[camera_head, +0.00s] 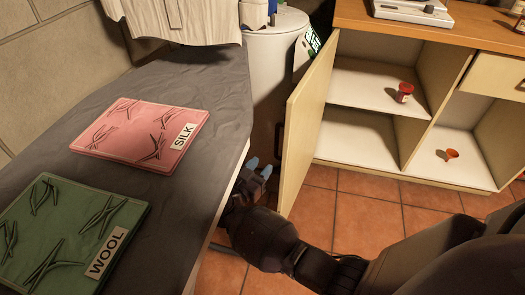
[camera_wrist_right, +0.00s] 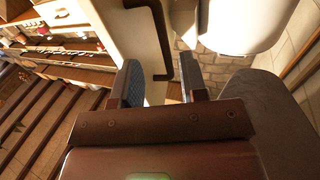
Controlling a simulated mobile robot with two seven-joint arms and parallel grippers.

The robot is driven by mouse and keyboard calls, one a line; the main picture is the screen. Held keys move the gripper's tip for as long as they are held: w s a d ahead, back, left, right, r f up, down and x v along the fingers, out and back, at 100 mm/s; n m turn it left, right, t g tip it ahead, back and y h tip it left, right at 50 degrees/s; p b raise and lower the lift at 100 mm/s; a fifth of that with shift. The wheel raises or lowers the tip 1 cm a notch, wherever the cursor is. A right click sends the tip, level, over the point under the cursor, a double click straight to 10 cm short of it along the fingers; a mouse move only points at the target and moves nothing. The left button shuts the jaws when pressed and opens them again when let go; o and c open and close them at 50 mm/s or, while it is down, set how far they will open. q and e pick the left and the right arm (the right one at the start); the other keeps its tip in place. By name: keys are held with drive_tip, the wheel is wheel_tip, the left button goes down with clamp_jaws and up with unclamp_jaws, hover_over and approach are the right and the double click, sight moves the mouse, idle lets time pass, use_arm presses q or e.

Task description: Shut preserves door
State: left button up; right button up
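The cabinet door (camera_head: 306,120), a pale wooden panel, stands swung open at the left of the cabinet (camera_head: 365,115) in the head view. Its dark bar handle (camera_head: 278,138) is on the left face. In the wrist view the door (camera_wrist_right: 142,42) and handle (camera_wrist_right: 160,40) lie ahead of my right gripper. My right gripper (camera_head: 262,169) is on the handle side of the door, low beside the board's edge. In the wrist view its fingers (camera_wrist_right: 160,82) are apart with nothing gripped; the handle's end shows between the tips, contact unclear. My left gripper is not in view.
A red jar (camera_head: 404,92) and a small orange item (camera_head: 448,154) are inside the cabinet. A grey padded board (camera_head: 190,85) with pink SILK (camera_head: 120,140) and green WOOL (camera_head: 60,250) cloths is at left. A white cylinder (camera_head: 270,60) stands behind the door.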

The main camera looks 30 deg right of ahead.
sight(275, 151)
drive_tip(key=shift+g, duration=0.3)
drive_tip(key=x, duration=0.2)
drive_tip(key=b+x, duration=0.1)
drive_tip(key=x, duration=0.3)
drive_tip(key=shift+w+f, duration=0.15)
drive_tip(key=shift+f, duration=0.15)
drive_tip(key=shift+w+d+r+b, duration=0.2)
drive_tip(key=shift+w+d+b, duration=0.15)
drive_tip(key=shift+d, duration=0.25)
drive_tip(key=shift+s, duration=0.1)
drive_tip(key=shift+c, duration=0.4)
clamp_jaws()
